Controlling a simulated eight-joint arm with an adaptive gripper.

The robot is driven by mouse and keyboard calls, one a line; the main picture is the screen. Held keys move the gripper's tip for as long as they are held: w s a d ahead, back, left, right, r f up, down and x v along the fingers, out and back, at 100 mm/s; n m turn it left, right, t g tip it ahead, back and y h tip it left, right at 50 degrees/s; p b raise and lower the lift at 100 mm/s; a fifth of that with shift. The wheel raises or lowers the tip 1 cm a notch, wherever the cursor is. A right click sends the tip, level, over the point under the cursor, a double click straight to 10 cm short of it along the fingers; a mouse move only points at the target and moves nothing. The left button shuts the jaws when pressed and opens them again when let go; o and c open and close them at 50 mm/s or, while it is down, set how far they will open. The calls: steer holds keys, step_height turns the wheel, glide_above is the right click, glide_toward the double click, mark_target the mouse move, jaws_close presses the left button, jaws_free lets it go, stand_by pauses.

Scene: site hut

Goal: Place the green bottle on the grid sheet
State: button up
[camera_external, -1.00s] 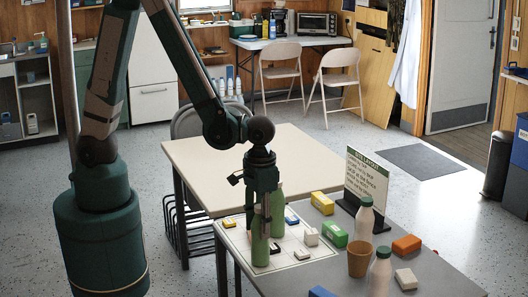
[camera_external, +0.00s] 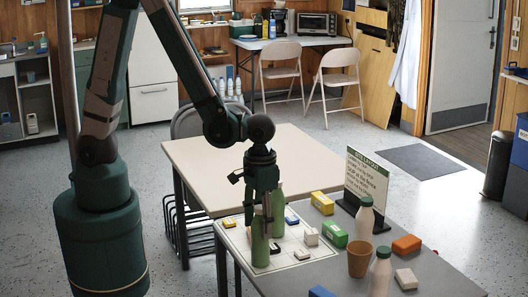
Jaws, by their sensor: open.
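A green bottle (camera_external: 260,246) stands upright on the white grid sheet (camera_external: 296,257), near the sheet's front part. A second green bottle (camera_external: 277,212) stands just behind it to the right, partly hidden by my gripper. My gripper (camera_external: 265,222) points straight down with its fingers at the upper part of the front bottle. It is open, and whether a finger touches either bottle cannot be told. The fingers hide part of the bottles' upper ends.
Small yellow, white, blue and black blocks lie on the sheet. To the right are a yellow block (camera_external: 322,203), a green block (camera_external: 334,235), a brown cup (camera_external: 358,260), two pale bottles (camera_external: 365,218), an orange block (camera_external: 406,244) and a sign (camera_external: 367,178). The beige table (camera_external: 250,165) behind is clear.

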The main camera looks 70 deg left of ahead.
steer(key=shift+r+p, duration=0.95)
steer(key=shift+r, duration=4.85)
steer(key=shift+a+r, duration=0.1)
steer(key=a+r+t, duration=0.2)
steer(key=a+r, duration=0.3)
steer(key=a, duration=0.4)
steer(key=s+a+r+t, duration=0.1)
steer(key=a+r+t, duration=0.1)
steer(key=a+r, duration=0.4)
steer(key=s+a+r+t, duration=0.1)
steer(key=a+r+t, duration=0.2)
steer(key=a, duration=0.9)
steer(key=shift+r, duration=1.5)
steer(key=shift+f+b, duration=0.6)
steer(key=shift+b, duration=0.05)
